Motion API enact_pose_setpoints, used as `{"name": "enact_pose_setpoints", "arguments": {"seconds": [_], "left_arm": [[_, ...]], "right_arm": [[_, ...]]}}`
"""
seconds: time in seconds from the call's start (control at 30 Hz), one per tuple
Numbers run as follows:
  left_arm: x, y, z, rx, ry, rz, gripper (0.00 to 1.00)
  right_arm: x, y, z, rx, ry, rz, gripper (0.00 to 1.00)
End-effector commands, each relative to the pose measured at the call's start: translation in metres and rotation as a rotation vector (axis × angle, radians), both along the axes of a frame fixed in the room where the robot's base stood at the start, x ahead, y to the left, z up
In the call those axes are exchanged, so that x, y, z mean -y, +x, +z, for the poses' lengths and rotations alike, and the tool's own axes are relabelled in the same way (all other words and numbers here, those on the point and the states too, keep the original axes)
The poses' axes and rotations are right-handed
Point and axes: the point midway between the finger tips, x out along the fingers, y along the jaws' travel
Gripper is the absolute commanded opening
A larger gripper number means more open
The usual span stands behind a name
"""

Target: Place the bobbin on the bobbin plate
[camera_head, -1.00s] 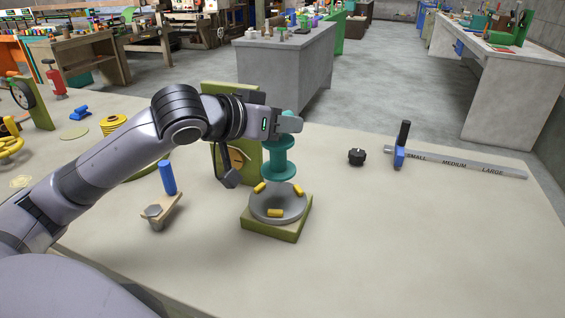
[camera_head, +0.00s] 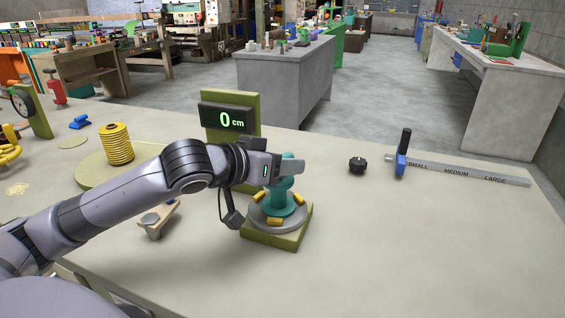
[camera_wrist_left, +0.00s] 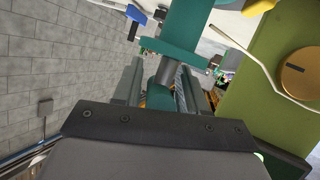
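The teal bobbin (camera_head: 278,199) stands upright over the round grey bobbin plate (camera_head: 286,228), inside the ring of yellow blocks. Its lower flange appears to rest on the plate. My left gripper (camera_head: 292,166) is at the bobbin's upper part, with its fingers around it. In the left wrist view the teal bobbin (camera_wrist_left: 185,30) passes between the two fingers (camera_wrist_left: 158,88), which appear closed on its core. The plate sits on an olive-green square base (camera_head: 270,240). My right gripper is not in view.
A display reading "0 cm" (camera_head: 224,118) stands behind the plate on a green panel. A yellow cord spool (camera_head: 116,144) is at the left. A black knob (camera_head: 357,165) and a size gauge (camera_head: 460,171) lie at the right. The table's front right is clear.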

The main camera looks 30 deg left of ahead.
Motion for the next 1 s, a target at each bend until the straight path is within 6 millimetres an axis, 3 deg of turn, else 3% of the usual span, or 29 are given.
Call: {"name": "enact_pose_setpoints", "arguments": {"seconds": [0.43,1.0], "left_arm": [[-0.002,-0.003,0.003,-0.001,0.001,0.002,0.52],[-0.013,-0.053,0.021,-0.001,0.003,-0.001,0.52]], "right_arm": [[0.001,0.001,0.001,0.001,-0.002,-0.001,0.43],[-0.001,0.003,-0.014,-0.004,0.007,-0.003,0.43]]}}
